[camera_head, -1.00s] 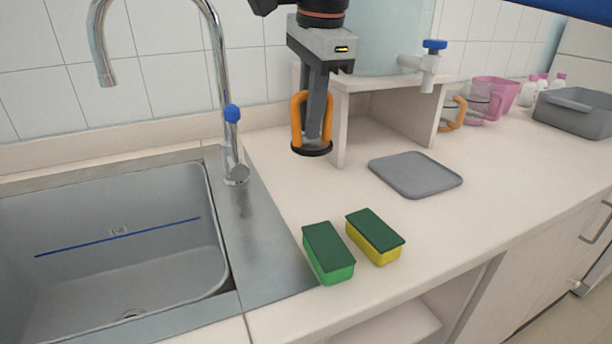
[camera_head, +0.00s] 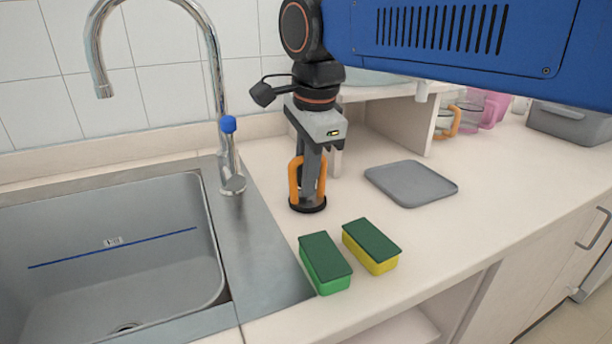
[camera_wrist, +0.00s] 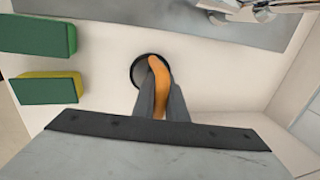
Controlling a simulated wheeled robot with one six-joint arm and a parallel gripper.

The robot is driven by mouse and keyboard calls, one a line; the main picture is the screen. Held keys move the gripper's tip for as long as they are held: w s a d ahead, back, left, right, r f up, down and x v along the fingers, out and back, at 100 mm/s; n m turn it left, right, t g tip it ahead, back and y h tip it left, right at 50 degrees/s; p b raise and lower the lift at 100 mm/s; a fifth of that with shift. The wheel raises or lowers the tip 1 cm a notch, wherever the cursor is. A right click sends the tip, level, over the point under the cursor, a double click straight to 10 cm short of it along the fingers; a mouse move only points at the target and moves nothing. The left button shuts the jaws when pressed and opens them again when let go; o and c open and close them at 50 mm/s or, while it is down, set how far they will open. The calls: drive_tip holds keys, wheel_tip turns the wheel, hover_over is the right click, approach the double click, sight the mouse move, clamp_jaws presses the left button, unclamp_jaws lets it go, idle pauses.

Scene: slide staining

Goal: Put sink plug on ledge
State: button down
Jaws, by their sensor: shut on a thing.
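The sink plug (camera_head: 308,206) is a black disc with an orange loop handle. It is upright, base down, over the worktop just right of the sink's steel rim. In the wrist view, the sink plug (camera_wrist: 137,68) is partly hidden by the fingers. My gripper (camera_head: 310,188) points down, shut on the orange handle. In the wrist view, the gripper (camera_wrist: 160,98) has the handle between its fingers. The disc is at or very near the worktop; I cannot tell whether it touches. A pale raised ledge (camera_head: 95,139) runs along the wall behind the sink.
The sink (camera_head: 120,240) and tap (camera_head: 230,165) are to the left. A green sponge (camera_head: 326,265) and yellow sponge (camera_head: 371,248) lie in front. A grey mat (camera_head: 410,183) lies right, beside a wooden stand (camera_head: 405,125). Bare worktop surrounds the plug.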

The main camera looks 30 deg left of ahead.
drive_tip(key=shift+f, duration=0.1)
drive_tip(key=c, duration=1.8)
unclamp_jaws()
drive_tip(key=shift+o, duration=0.2)
wheel_tip(320, 180, up, 12)
drive_tip(key=s+d, duration=0.1)
drive_tip(key=shift+s+d, duration=0.25)
drive_tip(key=shift+d, duration=0.15)
